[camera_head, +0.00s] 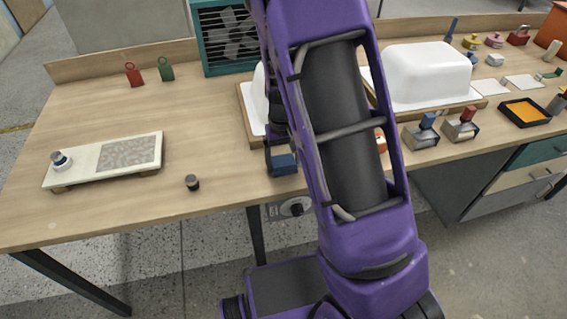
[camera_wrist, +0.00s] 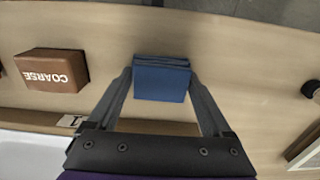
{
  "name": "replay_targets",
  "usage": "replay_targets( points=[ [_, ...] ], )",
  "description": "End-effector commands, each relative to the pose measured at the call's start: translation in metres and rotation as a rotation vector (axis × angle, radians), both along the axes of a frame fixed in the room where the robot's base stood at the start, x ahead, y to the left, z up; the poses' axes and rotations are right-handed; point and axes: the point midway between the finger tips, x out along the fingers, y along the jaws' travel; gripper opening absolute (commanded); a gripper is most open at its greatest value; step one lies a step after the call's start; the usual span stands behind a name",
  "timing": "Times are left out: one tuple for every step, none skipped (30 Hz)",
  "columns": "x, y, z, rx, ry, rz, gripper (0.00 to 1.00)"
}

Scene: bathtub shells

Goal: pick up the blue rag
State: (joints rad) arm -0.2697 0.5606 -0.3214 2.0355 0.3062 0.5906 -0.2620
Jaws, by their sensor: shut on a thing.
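The blue rag (camera_head: 284,164) is a folded, block-like bundle near the front edge of the workbench, just left of my arm. In the wrist view the rag (camera_wrist: 161,84) sits between the two fingers of my gripper (camera_wrist: 160,76), with a fingertip against each side. My gripper is shut on it. In the head view my arm hides most of the gripper. I cannot tell whether the rag still touches the bench top.
A brown block marked COARSE (camera_wrist: 50,70) lies left in the wrist view. A dark knob (camera_head: 192,183) and a pale board (camera_head: 88,168) stand left on the bench. White tub shells (camera_head: 425,75) stand behind and right. The bench's left middle is mostly clear.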

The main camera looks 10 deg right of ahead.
Motion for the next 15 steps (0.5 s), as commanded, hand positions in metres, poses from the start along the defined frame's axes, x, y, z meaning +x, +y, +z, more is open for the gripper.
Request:
replay_targets(
  points=[
    [0.0, 0.0, 0.001, 0.0, 0.0, 0.0, 0.29],
    [0.0, 0.0, 0.001, 0.0, -0.001, 0.0, 0.29],
    [0.0, 0.0, 0.004, 0.0, -0.002, 0.0, 0.29],
    [0.001, 0.0, 0.006, 0.001, -0.002, 0.0, 0.29],
    [0.001, 0.0, 0.01, 0.001, -0.003, 0.0, 0.29],
    [0.001, 0.0, 0.016, 0.001, -0.003, 0.0, 0.29],
    [0.001, 0.0, 0.021, 0.001, -0.004, 0.0, 0.29],
    [0.001, 0.0, 0.027, 0.001, -0.005, 0.0, 0.29],
    [0.001, 0.0, 0.036, 0.001, -0.005, 0.0, 0.29],
    [0.001, 0.0, 0.042, 0.001, -0.006, 0.0, 0.29],
    [0.001, 0.0, 0.049, 0.001, -0.005, 0.0, 0.29],
    [0.001, 0.0, 0.057, 0.001, -0.006, 0.0, 0.29],
    [0.001, 0.0, 0.063, 0.001, -0.006, 0.001, 0.29],
    [0.001, 0.0, 0.069, 0.001, -0.005, 0.001, 0.29],
    [0.001, 0.0, 0.076, 0.001, -0.005, 0.0, 0.29]
  ],
)
